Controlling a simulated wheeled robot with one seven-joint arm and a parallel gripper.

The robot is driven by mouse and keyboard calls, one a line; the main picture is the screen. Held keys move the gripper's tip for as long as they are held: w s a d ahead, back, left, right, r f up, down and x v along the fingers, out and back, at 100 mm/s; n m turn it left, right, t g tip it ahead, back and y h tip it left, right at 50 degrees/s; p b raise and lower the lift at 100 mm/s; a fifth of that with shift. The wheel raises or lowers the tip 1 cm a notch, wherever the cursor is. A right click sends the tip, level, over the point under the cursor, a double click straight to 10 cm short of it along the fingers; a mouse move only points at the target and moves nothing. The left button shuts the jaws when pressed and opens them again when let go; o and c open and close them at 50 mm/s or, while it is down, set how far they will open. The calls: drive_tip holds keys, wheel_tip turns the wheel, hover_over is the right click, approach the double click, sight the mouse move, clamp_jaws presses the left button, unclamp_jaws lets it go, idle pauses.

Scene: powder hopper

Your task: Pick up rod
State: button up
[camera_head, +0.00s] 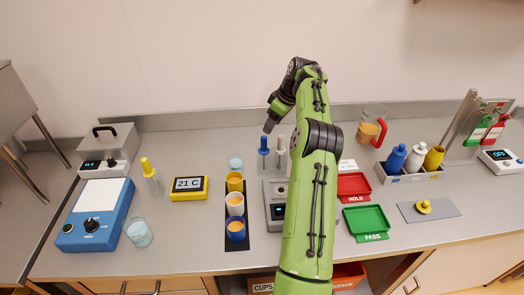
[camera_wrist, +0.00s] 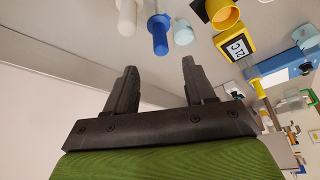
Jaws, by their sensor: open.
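No single item is plainly marked as the rod. Three upright pieces with coloured handles are rod-like: a blue one (camera_head: 264,145), a pale grey-white one (camera_head: 281,147) beside it, and a yellow one (camera_head: 147,167) further left. The wrist view shows the blue piece (camera_wrist: 157,34), the white piece (camera_wrist: 127,17) and the yellow piece (camera_wrist: 268,68). My gripper (camera_wrist: 160,68) is open with nothing between its fingers. In the head view my gripper (camera_head: 269,124) hangs above and near the blue piece, apart from it. My arm hides part of the bench behind it.
Coloured cups (camera_head: 235,204) stand in a column left of my arm. A red HOLD tray (camera_head: 354,184) and green PASS tray (camera_head: 366,219) lie right. A bottle rack (camera_head: 408,176), jug (camera_head: 371,128), 21 C display (camera_head: 188,187) and blue hotplate-like device (camera_head: 93,220) occupy the bench.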

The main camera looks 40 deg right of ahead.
sight(264, 137)
drive_tip(key=x, duration=0.5)
drive_tip(key=shift+w+a+b, duration=0.15)
drive_tip(key=shift+b, duration=0.15)
drive_tip(key=x, duration=0.5)
drive_tip(key=shift+w+f+b, duration=0.1)
drive_tip(key=shift+f+b, duration=0.1)
drive_tip(key=shift+b, duration=0.15)
drive_tip(key=shift+r, duration=0.15)
drive_tip(key=c, duration=0.9)
